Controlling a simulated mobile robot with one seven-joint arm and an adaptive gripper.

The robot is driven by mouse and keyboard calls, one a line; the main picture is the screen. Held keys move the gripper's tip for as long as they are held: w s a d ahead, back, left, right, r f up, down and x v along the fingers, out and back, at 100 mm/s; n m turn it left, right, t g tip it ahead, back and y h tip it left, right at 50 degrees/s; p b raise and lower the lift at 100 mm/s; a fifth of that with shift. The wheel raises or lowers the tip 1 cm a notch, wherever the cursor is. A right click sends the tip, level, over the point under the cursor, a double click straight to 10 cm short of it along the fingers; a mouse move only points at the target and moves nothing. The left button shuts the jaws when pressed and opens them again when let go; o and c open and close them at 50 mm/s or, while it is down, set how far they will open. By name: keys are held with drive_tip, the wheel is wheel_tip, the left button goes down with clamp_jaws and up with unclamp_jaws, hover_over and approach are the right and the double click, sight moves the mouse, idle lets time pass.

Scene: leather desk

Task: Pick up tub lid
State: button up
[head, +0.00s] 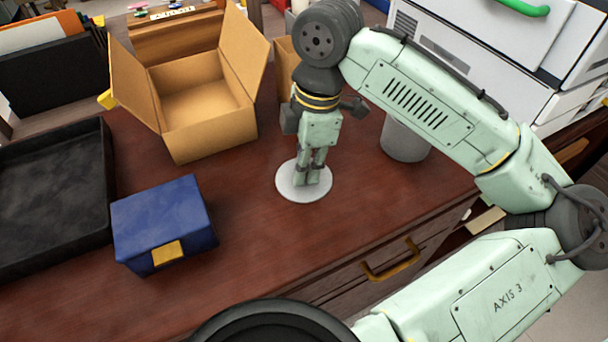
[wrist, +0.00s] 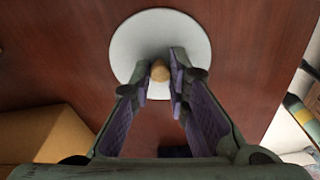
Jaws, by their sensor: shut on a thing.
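My gripper (head: 309,180) points straight down over the lid. In the wrist view my gripper (wrist: 160,80) has its fingertips on either side of the knob, shut on it. The lid looks flat and level. I cannot tell whether it touches the desk or is slightly above it.
An open cardboard box (head: 205,110) stands behind left. A blue box (head: 165,222) with a yellow clasp and a black tray (head: 50,200) lie to the left. A grey cylinder (head: 404,142) stands behind right. Desk between the blue box and lid is clear.

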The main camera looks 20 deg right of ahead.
clamp_jaws()
